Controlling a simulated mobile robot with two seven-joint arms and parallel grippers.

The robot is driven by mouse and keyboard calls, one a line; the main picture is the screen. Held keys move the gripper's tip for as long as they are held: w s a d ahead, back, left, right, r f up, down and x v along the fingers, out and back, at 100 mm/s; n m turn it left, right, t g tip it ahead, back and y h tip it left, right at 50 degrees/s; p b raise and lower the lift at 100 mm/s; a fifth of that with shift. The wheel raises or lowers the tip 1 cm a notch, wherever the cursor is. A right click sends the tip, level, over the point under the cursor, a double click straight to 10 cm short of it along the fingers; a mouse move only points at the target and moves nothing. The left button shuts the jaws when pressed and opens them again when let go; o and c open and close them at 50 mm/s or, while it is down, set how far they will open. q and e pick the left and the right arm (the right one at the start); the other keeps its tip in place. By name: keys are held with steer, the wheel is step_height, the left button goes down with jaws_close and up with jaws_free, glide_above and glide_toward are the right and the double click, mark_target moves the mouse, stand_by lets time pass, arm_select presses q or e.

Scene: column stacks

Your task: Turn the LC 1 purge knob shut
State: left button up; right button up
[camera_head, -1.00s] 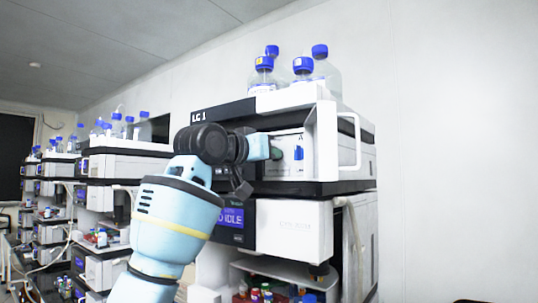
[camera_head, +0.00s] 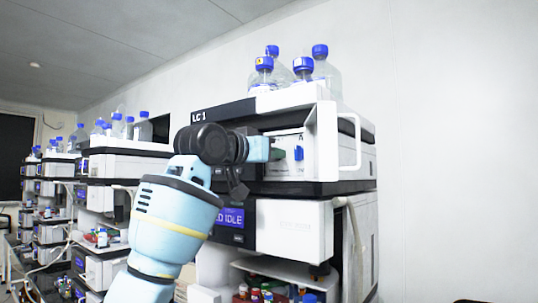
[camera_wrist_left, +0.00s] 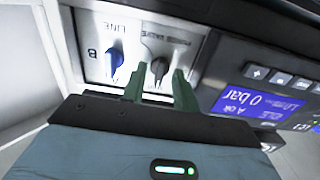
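The LC 1 unit (camera_head: 225,112) is the nearest instrument stack in the head view. In the left wrist view, the dark purge valve knob (camera_wrist_left: 158,68) sits on its light panel, under an upside-down label. My left gripper (camera_wrist_left: 160,78) is open, with one green finger on each side of the knob. I see gaps beside the knob; contact cannot be told. In the head view, my left gripper (camera_head: 274,150) is at the panel and hides the purge knob. My right gripper is not in view.
A blue line knob (camera_wrist_left: 115,62) is close beside the purge knob; it also shows in the head view (camera_head: 298,153). A white door with a handle (camera_head: 348,145) stands open at the right. A display (camera_wrist_left: 258,100) reads 0 bar. Bottles (camera_head: 303,68) stand on top.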

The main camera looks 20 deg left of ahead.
arm_select(q)
steer(key=shift+s, duration=0.1)
steer(key=v, duration=0.7)
steer(key=shift+s+a, duration=0.15)
steer(key=shift+s, duration=0.1)
stand_by(0.6)
